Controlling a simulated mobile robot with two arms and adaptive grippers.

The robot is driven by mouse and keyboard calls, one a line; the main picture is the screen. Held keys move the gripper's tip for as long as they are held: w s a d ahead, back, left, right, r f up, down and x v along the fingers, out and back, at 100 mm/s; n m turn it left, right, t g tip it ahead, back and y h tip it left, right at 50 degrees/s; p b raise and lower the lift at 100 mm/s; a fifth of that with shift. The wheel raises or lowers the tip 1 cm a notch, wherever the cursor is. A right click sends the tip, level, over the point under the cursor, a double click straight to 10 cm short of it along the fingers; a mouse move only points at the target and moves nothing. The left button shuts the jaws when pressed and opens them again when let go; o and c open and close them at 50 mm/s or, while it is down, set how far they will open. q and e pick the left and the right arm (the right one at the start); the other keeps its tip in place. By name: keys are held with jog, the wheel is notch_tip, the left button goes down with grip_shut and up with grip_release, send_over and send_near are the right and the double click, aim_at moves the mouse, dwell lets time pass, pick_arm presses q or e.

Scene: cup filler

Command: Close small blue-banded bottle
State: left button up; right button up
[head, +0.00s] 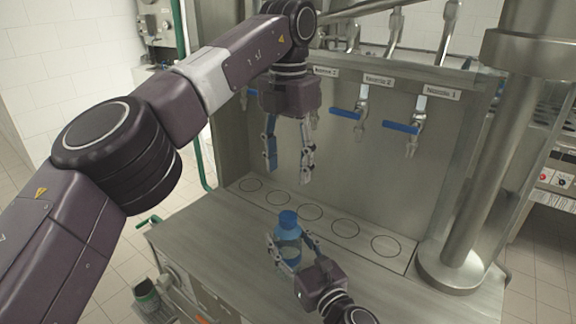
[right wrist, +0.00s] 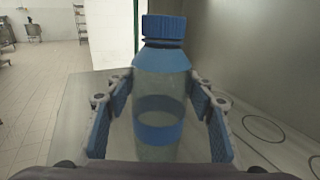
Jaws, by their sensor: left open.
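The small blue-banded bottle (head: 287,228) stands upright on the metal counter, in front of the marked circles. In the right wrist view the bottle (right wrist: 160,100) is clear, with a blue band round its body and a blue shoulder. A blue cap (right wrist: 164,26) sits on top of its neck; how tight it is cannot be told. My left gripper (head: 288,174) is open and empty, pointing down above and behind the bottle.
Nozzles with blue levers (head: 402,127) hang from the back panel (head: 345,165). A row of drawn circles (head: 344,229) runs along the counter (head: 215,235). A thick steel column (head: 480,180) stands at the right. The counter left of the bottle is clear.

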jog(key=o, duration=0.4)
jog(key=v, duration=1.2)
